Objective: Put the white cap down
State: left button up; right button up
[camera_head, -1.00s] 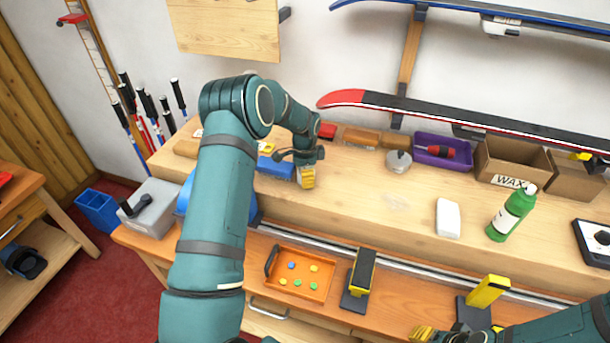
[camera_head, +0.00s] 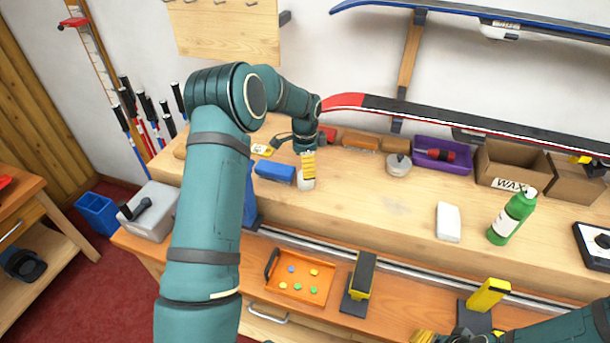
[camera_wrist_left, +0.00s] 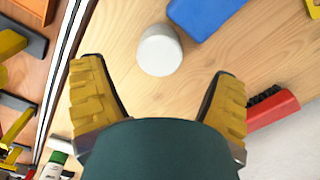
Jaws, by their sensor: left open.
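The white cap (camera_head: 306,183) stands on the raised wooden shelf of the bench, beside a blue block (camera_head: 275,171). It also shows in the left wrist view (camera_wrist_left: 159,51), as a short white cylinder on the wood. My left gripper (camera_head: 307,165) is open and empty just above and behind the cap. In the left wrist view its yellow fingers (camera_wrist_left: 158,72) are spread wide, with the cap beyond the tips and clear of both. My right gripper (camera_head: 424,335) shows only partly at the bottom edge, its jaws mostly hidden.
A red brush (camera_wrist_left: 272,108) lies near one left finger. Brown blocks (camera_head: 360,140), a round grey-white item (camera_head: 398,165) and a purple tray (camera_head: 441,165) line the back. A white block (camera_head: 448,222) and green bottle (camera_head: 512,217) stand right. The shelf's middle is clear.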

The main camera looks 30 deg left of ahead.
pick_arm(q)
notch_tip(320, 180, up, 6)
jog(key=shift+f, duration=0.1)
jog(key=shift+f, duration=0.1)
dwell(0.6)
